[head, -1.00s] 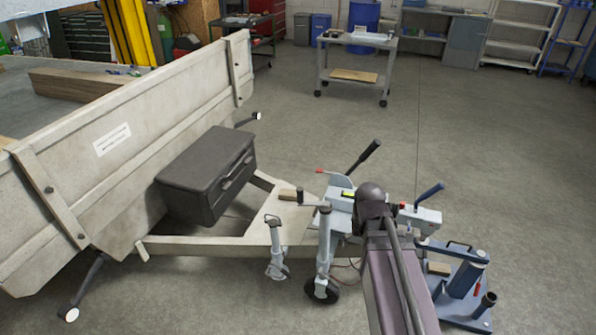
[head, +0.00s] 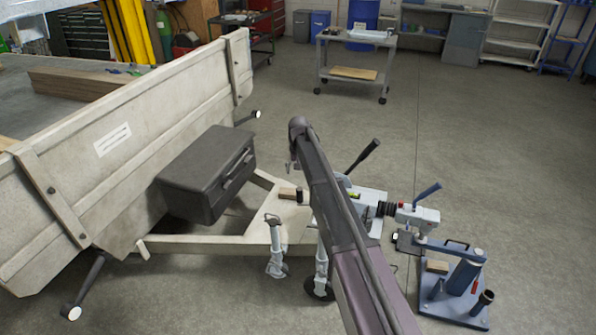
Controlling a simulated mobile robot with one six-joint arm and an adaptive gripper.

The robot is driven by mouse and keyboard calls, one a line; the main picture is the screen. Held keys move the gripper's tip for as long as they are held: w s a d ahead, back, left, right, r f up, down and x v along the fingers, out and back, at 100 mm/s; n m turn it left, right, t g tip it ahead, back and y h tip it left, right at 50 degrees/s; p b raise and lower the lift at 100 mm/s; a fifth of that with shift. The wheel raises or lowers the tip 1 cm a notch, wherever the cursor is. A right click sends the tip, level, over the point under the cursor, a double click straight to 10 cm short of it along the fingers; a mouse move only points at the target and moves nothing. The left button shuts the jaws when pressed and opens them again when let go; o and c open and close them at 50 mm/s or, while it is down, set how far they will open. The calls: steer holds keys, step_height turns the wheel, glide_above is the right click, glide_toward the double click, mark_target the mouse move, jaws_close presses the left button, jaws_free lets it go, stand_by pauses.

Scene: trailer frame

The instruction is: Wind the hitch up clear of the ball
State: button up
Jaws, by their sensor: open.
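The trailer's hitch head (head: 418,214), grey with a red part and a blue lever, sits at the front of the drawbar (head: 205,246), over the blue tow stand (head: 455,308). The ball is hidden, so I cannot tell whether the hitch touches it. The jockey wheel (head: 319,287) stands on the floor under the drawbar, its post partly covered by my arm. Its crank handle (head: 299,196) shows just left of my arm. A small grey tip that looks like part of my gripper (head: 290,165) hangs a little above the handle, apart from it and empty. The rest is hidden.
The trailer body (head: 130,140) with a black toolbox (head: 207,172) fills the left. A prop stand (head: 276,247) is beside the jockey wheel. A black handbrake lever (head: 362,155) rises right of my arm.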

mark_target(300, 189)
steer(key=shift+f, duration=0.15)
stand_by(0.3)
step_height(300, 189, down, 10)
steer(key=b, duration=1)
steer(key=shift+d+f+b, duration=0.1)
steer(key=shift+f+b, duration=0.05)
steer(key=shift+b, duration=0.2)
steer(key=shift+r, duration=0.2)
jaws_close()
steer(key=shift+s, duration=0.15)
stand_by(0.5)
